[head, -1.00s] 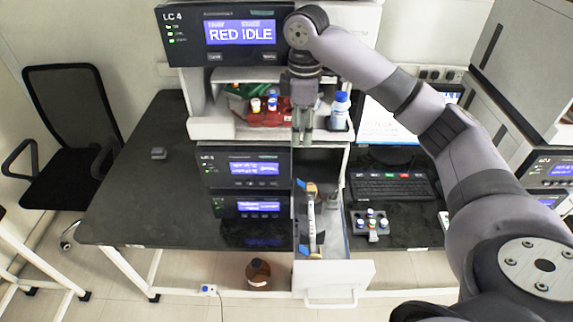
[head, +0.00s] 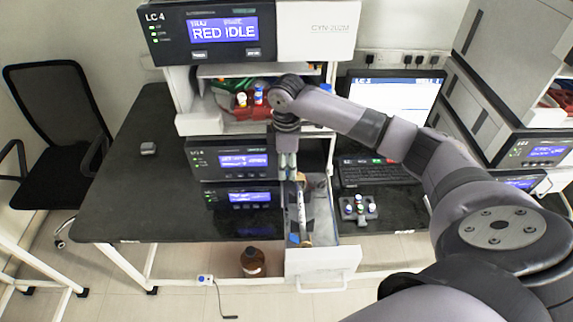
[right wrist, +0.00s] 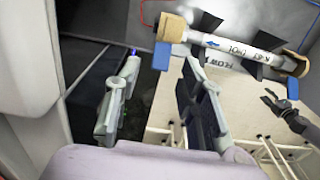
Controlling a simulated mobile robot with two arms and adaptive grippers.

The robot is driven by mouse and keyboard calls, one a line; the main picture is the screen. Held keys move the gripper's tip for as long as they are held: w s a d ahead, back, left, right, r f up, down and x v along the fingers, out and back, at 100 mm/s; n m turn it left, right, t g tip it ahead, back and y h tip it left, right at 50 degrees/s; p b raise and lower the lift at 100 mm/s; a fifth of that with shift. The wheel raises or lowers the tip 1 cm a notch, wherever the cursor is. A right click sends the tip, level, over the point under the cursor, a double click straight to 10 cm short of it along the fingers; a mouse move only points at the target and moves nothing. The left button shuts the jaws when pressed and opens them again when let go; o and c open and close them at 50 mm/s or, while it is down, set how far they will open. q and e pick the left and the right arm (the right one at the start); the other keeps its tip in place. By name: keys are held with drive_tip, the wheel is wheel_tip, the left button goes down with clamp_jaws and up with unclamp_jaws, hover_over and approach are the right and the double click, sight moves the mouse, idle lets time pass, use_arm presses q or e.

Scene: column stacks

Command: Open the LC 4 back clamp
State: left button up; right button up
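The LC 4 drawer (head: 320,262) is pulled out. A white column (head: 302,212) with tan end fittings lies in it; the column (right wrist: 235,50) also crosses the top of the right wrist view. A blue clamp tab (right wrist: 160,55) shows by its left end and another blue tab (right wrist: 292,88) by its right end. In the head view the column's back end is partly hidden by my gripper. My right gripper (head: 288,170) points down over the back of the drawer. In the right wrist view its fingers (right wrist: 160,65) are apart and empty, near the left blue tab.
LC 4 modules (head: 232,160) stand directly left of the drawer. A vial rack (head: 359,210) and keyboard (head: 372,172) are to the right. A brown bottle (head: 252,262) stands on the floor. A dark jointed shape (right wrist: 290,115), possibly my left gripper, is small in the wrist view.

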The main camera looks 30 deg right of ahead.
drive_tip(key=shift+f, duration=1.1)
drive_tip(key=shift+c, duration=0.6)
clamp_jaws()
